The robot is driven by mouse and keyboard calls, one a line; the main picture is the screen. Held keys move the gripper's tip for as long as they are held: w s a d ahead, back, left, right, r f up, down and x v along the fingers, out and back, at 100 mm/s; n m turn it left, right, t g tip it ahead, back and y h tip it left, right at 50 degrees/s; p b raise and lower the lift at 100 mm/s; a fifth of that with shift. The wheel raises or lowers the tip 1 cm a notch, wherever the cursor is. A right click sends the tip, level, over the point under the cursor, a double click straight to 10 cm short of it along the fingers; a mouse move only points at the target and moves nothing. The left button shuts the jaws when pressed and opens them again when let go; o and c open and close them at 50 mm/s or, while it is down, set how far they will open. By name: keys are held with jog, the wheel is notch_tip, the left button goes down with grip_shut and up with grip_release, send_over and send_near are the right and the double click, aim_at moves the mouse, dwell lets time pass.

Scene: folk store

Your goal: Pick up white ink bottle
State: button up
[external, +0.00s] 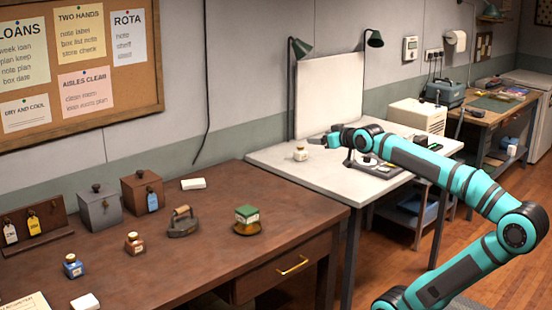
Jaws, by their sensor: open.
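A small white bottle (300,154) with a brownish cap stands upright on the white table (275,160), near its left end. My gripper (316,142) is open above the white table, just to the right of the bottle and slightly higher in the picture. Its fingers point left. The fingers are small and dark here, and I cannot tell whether they touch the bottle. I see nothing held between them.
A white panel (328,95) and two lamps stand behind. A black device (375,166) lies under my arm.

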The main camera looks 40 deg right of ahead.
jog(key=w+d+r+g, duration=0.2)
jog(key=w+d, duration=0.1)
jog(key=w, duration=0.4)
jog(key=w+d+r+g, duration=0.2)
jog(key=w, duration=0.4)
jog(key=g, duration=1.1)
send_over(300, 153)
jog(key=w+d, duration=0.1)
jog(key=d, duration=0.1)
notch_tip(300, 153, down, 14)
jog(key=shift+m+y, duration=0.3)
jog(key=shift+y, duration=0.1)
notch_tip(300, 153, down, 11)
jog(key=shift+w+r, duration=0.1)
jog(key=shift+w, duration=0.05)
jog(key=shift+w+f, duration=0.2)
jog(key=shift+f, duration=2.85)
jog(key=c, duration=1.1)
